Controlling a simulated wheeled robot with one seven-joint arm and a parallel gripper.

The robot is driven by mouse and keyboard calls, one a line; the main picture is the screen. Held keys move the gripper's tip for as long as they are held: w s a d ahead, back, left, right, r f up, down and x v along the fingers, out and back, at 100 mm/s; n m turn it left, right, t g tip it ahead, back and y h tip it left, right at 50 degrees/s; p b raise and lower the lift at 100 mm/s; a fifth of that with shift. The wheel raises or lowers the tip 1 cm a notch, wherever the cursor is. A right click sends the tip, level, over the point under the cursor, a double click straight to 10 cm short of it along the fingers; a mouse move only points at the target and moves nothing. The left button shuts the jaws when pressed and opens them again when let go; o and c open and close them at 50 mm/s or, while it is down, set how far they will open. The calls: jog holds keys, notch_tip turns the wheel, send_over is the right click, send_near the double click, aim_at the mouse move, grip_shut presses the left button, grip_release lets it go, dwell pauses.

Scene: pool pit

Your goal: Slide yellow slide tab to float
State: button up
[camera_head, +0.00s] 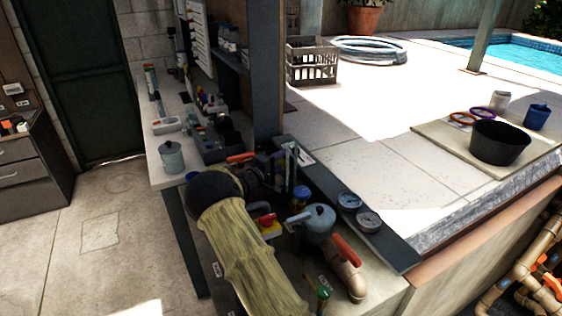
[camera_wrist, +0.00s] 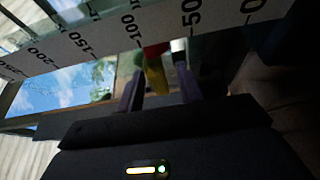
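A red piece (camera_wrist: 156,50) sits just above the yellow one. A pale piece (camera_wrist: 178,46) is by the right fingertip. In the head view my gripper (camera_head: 282,172) is beside upright tubes (camera_head: 293,168) at the post; the tab is not clear there. I cannot make out the float.
A grey-blue lidded pot (camera_head: 318,222), a red-handled pipe (camera_head: 350,265) and two round gauges (camera_head: 358,209) crowd the counter to the right. A red and yellow valve (camera_head: 268,225) is by my forearm. A dark post (camera_head: 266,80) stands behind. The floor at left is clear.

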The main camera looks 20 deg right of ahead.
jog(key=shift+r, duration=0.15)
notch_tip(320, 180, up, 10)
jog(key=shift+f+b, duration=0.1)
jog(key=shift+b, duration=1)
jog(key=shift+a+f+b, duration=0.15)
jog(key=shift+a+b, duration=0.15)
jog(key=shift+a, duration=0.05)
jog(key=b+v, duration=0.5)
jog(key=v, duration=1.4)
jog(key=shift+s+b, duration=0.25)
jog(key=shift+b, duration=0.15)
dwell(0.7)
jog(key=shift+a+b, duration=0.1)
jog(key=shift+b, duration=0.2)
